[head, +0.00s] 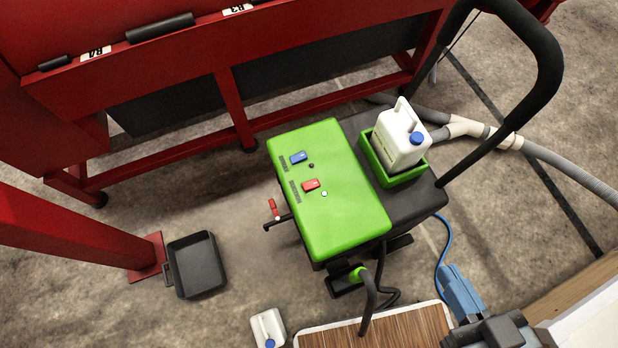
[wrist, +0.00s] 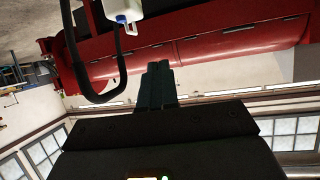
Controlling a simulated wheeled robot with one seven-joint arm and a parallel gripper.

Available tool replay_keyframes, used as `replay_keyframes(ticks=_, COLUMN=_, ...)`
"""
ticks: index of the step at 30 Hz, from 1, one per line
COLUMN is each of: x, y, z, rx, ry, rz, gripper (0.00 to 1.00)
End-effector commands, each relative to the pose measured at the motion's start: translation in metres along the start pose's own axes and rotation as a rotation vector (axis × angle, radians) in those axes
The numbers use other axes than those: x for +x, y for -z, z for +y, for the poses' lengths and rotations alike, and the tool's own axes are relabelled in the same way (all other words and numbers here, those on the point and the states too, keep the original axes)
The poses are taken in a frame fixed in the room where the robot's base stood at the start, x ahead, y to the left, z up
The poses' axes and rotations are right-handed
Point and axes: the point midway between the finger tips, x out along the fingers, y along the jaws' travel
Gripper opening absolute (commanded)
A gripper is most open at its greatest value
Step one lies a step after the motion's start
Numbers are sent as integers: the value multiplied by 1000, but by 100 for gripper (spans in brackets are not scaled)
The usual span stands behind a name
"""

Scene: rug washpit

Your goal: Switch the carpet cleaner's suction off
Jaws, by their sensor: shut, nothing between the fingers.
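The carpet cleaner (head: 345,215) has a green top and a dark body and stands on the floor in the middle of the head view. Its top bears a blue rocker switch (head: 298,157) and a red rocker switch (head: 311,184). A dark small lamp (head: 311,166) sits beside the blue switch, and a pale, bright one (head: 324,194) beside the red. The markings by the switches are too small to read. My gripper (head: 457,281) is low at the right, apart from the cleaner and its switches. Its fingers also show in the wrist view (wrist: 158,68), shut and empty.
A white jug (head: 402,138) stands in a green holder behind the top. A black push handle (head: 545,65) rises at the right, with a grey hose (head: 565,165) behind. A red-tipped lever (head: 273,208) sticks out left. A black tray (head: 195,265) and another white jug (head: 268,327) are on the floor.

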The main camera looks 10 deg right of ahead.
Motion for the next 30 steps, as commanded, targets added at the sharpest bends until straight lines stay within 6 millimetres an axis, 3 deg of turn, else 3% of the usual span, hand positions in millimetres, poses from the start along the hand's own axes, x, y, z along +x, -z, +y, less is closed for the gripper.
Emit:
replay_keyframes(ticks=5, x=44, y=-32, z=-6, rx=13, ry=20, rz=-93, gripper=0)
replay_keyframes(ticks=9, x=92, y=-63, z=-14, rx=25, ry=46, rz=-212, gripper=0)
replay_keyframes(ticks=16, x=171, y=-98, z=-34, rx=30, ry=91, rz=-420, gripper=0)
replay_keyframes(ticks=23, x=242, y=-104, z=-58, rx=16, ry=136, rz=-629, gripper=0)
replay_keyframes(ticks=30, x=300, y=-81, z=-85, rx=-22, ry=175, rz=-847, gripper=0)
